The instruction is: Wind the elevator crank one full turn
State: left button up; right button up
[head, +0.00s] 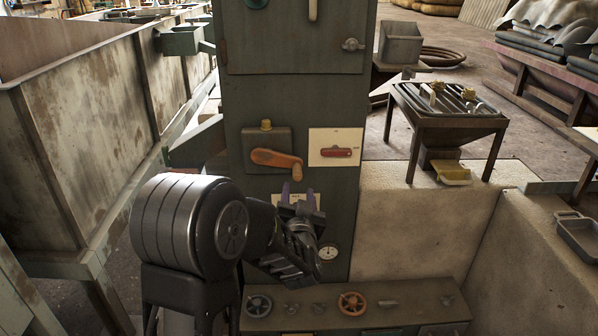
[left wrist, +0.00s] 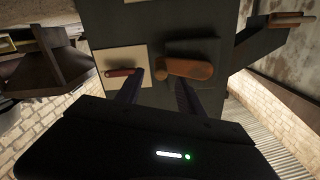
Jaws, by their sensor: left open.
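The crank (head: 275,158) is an orange arm on a grey box (head: 258,137) on the front of a dark green cabinet. It points right, with its knob (head: 297,172) hanging at the right end. My left gripper (head: 298,192) is open, its purple fingers pointing up just below the knob. In the left wrist view, which is turned over, the crank (left wrist: 190,69) lies beyond the fingertips, with its knob end toward the gap between them. I see no clear contact. My right gripper is not in view.
A red switch handle (head: 337,152) on a white plate sits right of the crank. A gauge (head: 328,253) and a ledge with handwheels (head: 352,303) are below. A large rusty bin (head: 90,100) stands left, and a low pale wall (head: 410,225) stands right.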

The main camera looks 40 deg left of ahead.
aim_at(297, 180)
pick_arm(q)
jog(key=shift+r+n, duration=0.25)
jog(key=shift+n, duration=0.35)
jog(key=shift+b+x, duration=0.5)
jog(key=shift+x, duration=3.45)
jog(key=shift+c, duration=0.4)
grip_shut()
